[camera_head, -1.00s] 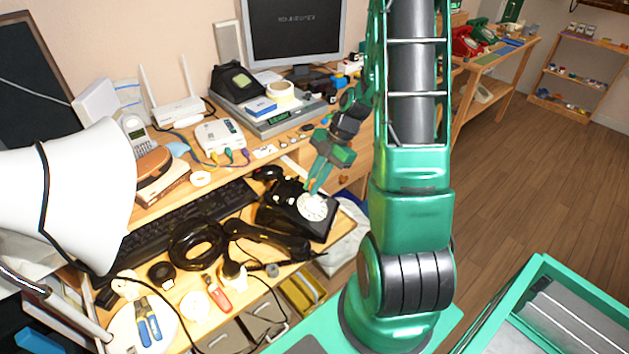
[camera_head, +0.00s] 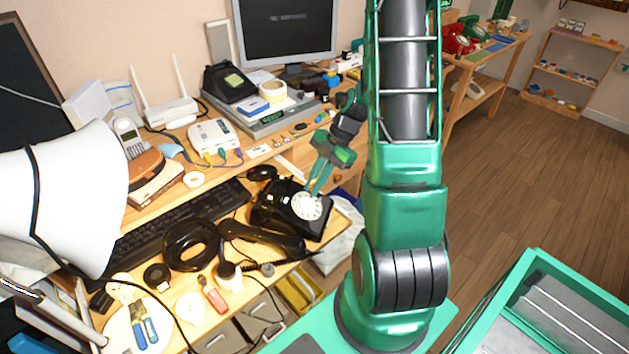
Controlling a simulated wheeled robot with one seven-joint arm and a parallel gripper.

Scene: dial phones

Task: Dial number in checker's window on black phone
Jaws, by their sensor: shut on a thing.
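The black phone (camera_head: 282,211) with a white round dial (camera_head: 307,207) sits on the desk's front edge. Its black handset (camera_head: 268,238) lies off it, in front on the desk. My gripper (camera_head: 313,190) points down at the dial, its green fingers close together at the dial's upper edge. The fingertips are small here, and the exact dial hole they are at cannot be told. A black box with a pale yellow-green window (camera_head: 233,81) stands at the back and may be the checker; its number is too small to read.
A keyboard (camera_head: 183,222), a black ring-shaped thing (camera_head: 192,246), pliers (camera_head: 150,330) and a white lamp (camera_head: 62,195) crowd the left of the desk. A monitor (camera_head: 284,30) stands behind. My arm's upright links fill the middle right. Wooden floor (camera_head: 510,180) is free at right.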

